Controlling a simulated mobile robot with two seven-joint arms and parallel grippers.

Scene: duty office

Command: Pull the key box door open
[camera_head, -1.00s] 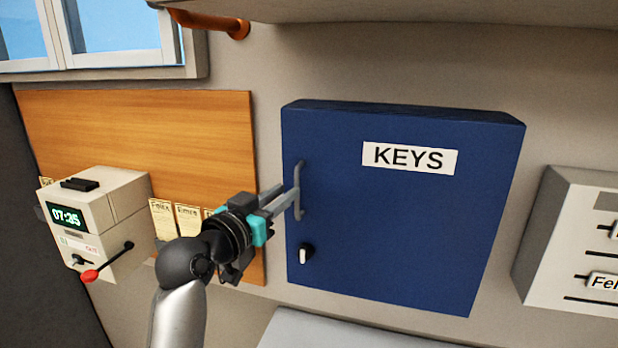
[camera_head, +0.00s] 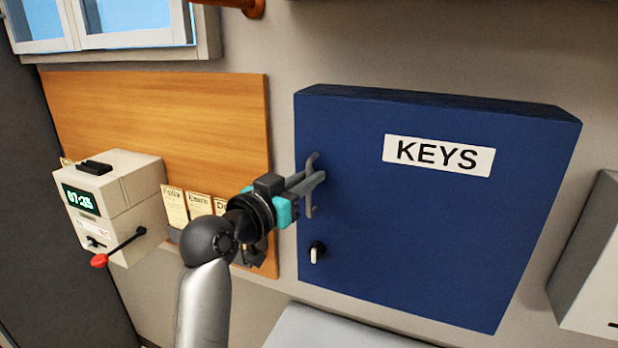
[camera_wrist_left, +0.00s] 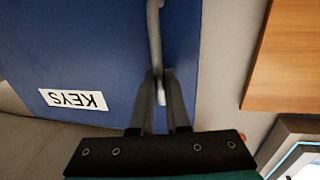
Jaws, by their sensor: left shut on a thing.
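The key box (camera_head: 420,230) is a dark blue wall box with a white KEYS label (camera_head: 438,155). Its door looks flush with the box, with no gap that I can see. A grey upright bar handle (camera_head: 311,207) is on the left side of the door. Below it is a dark lock with a light turn knob (camera_head: 317,252). My left gripper (camera_head: 314,180) is shut on the handle; in the left wrist view its fingers (camera_wrist_left: 160,85) are on either side of the handle bar (camera_wrist_left: 154,30). My right gripper is out of view.
A wooden board (camera_head: 160,120) with several cards is behind the arm. A grey box (camera_head: 590,260) is on the wall at right. A pale surface (camera_head: 340,330) lies below.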

